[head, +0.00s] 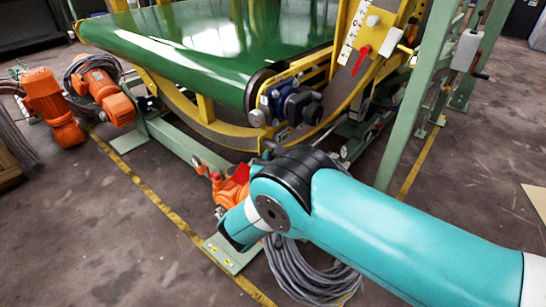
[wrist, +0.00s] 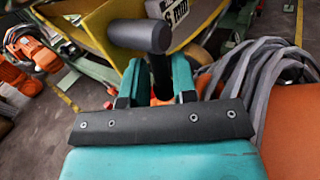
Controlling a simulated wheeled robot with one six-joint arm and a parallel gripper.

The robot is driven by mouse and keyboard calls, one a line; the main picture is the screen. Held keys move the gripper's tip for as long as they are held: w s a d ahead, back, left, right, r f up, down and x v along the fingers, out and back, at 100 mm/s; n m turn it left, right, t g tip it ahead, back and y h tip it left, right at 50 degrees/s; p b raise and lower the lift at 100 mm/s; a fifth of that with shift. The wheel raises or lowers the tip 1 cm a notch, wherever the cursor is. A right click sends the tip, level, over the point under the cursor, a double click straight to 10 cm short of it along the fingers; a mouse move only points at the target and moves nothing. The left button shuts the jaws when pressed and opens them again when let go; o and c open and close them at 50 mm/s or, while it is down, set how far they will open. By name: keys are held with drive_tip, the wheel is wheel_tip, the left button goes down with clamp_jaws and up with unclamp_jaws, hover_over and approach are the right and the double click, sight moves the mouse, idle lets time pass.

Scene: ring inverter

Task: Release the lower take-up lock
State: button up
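A black T-shaped handle (wrist: 138,35) stands large in the wrist view, its stem running down toward my gripper (wrist: 158,88). I take it to be the lock's handle, but cannot be sure. The teal fingers stand apart on either side of the stem, and orange shows low between them. Whether they touch the stem cannot be seen. In the head view my arm's teal wrist (head: 245,222) is low in front of the conveyor, and the fingers are hidden. An orange fitting with red parts (head: 234,184) shows just behind it, partly covered by my arm.
The green conveyor belt (head: 220,35) with its yellow frame stands behind. A grey cable coil (head: 300,270) lies on the floor beside my wrist. Orange motors (head: 52,105) stand at the left. A green post (head: 410,110) rises at the right. The floor at front left is clear.

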drive_tip(key=shift+d, duration=0.15)
clamp_jaws()
drive_tip(key=shift+r+p, duration=0.15)
drive_tip(key=shift+p, duration=0.3)
drive_tip(key=shift+s+a+r+m+g+y+p, duration=0.35)
drive_tip(key=shift+m+g+y+p, duration=0.3)
drive_tip(key=shift+g+p, duration=1)
drive_tip(key=shift+s+a+r+m+g+y+p, duration=0.2)
drive_tip(key=shift+s+m+g+y+p, duration=0.25)
drive_tip(key=shift+m+g+p, duration=1.1)
drive_tip(key=shift+s+a+r+n+g+y+p, duration=0.1)
drive_tip(key=shift+s+a+r+g+y+p, duration=0.3)
drive_tip(key=shift+g+p, duration=1.35)
drive_tip(key=shift+d+f+t+p, duration=0.1)
drive_tip(key=shift+f+t+p, duration=0.05)
drive_tip(key=shift+t+p, duration=0.5)
unclamp_jaws()
